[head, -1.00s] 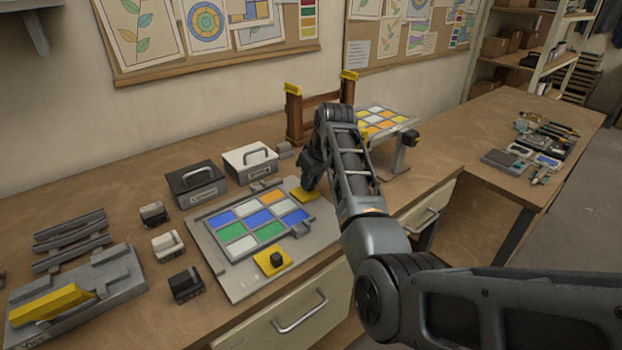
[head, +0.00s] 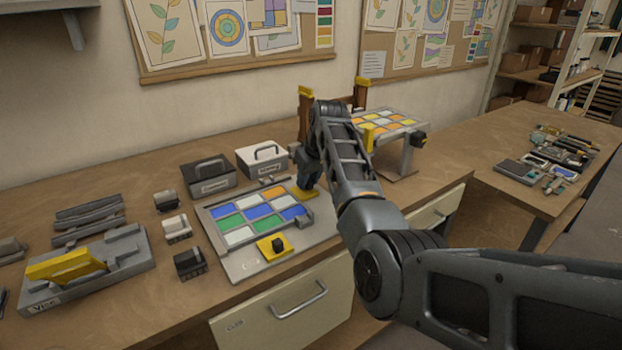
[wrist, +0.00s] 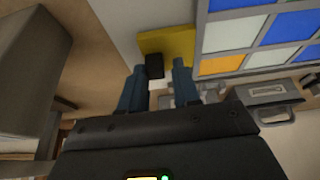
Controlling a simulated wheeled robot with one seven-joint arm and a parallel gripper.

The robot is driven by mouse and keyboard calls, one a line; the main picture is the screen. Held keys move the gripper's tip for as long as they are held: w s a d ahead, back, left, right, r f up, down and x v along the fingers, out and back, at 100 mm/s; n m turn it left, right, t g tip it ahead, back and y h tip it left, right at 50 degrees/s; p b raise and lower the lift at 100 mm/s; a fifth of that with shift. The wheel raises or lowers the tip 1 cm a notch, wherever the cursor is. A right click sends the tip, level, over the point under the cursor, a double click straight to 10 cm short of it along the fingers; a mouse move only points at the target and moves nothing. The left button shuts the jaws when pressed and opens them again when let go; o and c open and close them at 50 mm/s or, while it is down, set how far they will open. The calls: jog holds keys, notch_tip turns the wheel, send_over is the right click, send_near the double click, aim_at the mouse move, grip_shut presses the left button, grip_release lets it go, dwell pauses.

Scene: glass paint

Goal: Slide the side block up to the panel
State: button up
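The panel (head: 250,213) is a grid of blue, white, green and orange glass on a grey board. The side block (head: 304,194), yellow with a black knob, lies at the panel's right side, partly hidden by my gripper (head: 310,178). In the wrist view, the yellow side block (wrist: 178,46) lies close beside the frame of the panel (wrist: 224,45); I cannot tell whether they touch. My gripper (wrist: 158,68) is open, its fingers apart on either side of the black knob, with a visible gap on one side.
Another yellow block (head: 276,248) with a black knob stands at the panel's front. Black (head: 208,180) and white (head: 262,160) cases stand behind the panel. A wooden rack and a raised glass stand (head: 395,122) are at the back right. Small blocks and a vise (head: 85,270) lie left.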

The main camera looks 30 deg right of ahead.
jog(key=shift+o, duration=1.3)
jog(key=shift+d, duration=0.1)
jog(key=v, duration=0.7)
jog(key=shift+s+r+b, duration=0.2)
jog(key=shift+r+b, duration=0.15)
